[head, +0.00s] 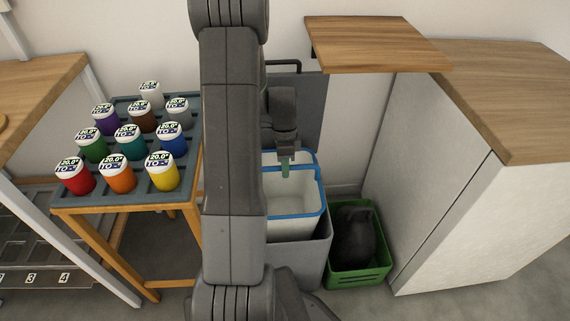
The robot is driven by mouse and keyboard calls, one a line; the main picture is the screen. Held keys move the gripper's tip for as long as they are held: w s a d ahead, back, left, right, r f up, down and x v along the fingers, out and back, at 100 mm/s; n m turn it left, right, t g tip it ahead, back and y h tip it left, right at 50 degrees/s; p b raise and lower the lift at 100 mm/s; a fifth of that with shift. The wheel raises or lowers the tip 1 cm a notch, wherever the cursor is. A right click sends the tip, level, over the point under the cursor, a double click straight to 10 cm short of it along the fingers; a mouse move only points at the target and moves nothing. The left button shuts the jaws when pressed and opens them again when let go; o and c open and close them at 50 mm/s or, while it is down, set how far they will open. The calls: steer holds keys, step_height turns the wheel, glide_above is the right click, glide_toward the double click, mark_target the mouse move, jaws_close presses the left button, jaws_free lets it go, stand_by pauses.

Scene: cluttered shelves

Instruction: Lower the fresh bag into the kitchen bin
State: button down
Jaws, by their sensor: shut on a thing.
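My gripper (286,157) is shut on the fresh bag at its far rim, by a small green tab. The fresh bag (292,221) is pale and box-shaped, with a blue rim and an open top. It stands upright in the mouth of the grey kitchen bin (312,262). Its blue rim is above the bin's front edge, and its lower part is hidden inside the bin. My arm hides the left side of both bag and bin. A grey panel with a dark handle, apparently the bin's raised lid (309,105), stands behind.
A green crate (361,277) holding a dark bag (354,237) stands right of the bin. A wooden shelf (375,45) juts out above, beside a pale cabinet (430,170). Left is a stand (130,202) with several coloured jars.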

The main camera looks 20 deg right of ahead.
steer(key=w+b+x, duration=0.1)
steer(key=b+x, duration=0.3)
steer(key=x, duration=0.3)
steer(key=w+b+x, duration=0.2)
steer(key=b+x, duration=0.3)
steer(key=x, duration=0.3)
steer(key=w+d+f+b+x, duration=0.1)
steer(key=b+x, duration=0.4)
steer(key=x, duration=0.2)
steer(key=shift+w+f, duration=0.35)
steer(key=shift+f, duration=0.05)
steer(key=shift+f+b, duration=0.65)
steer(key=c, duration=1.3)
jaws_free()
steer(key=p+v, duration=0.5)
steer(key=v, duration=0.8)
steer(key=shift+r+p, duration=0.35)
steer(key=shift+r, duration=0.05)
steer(key=shift+d, duration=0.1)
steer(key=shift+f, duration=0.1)
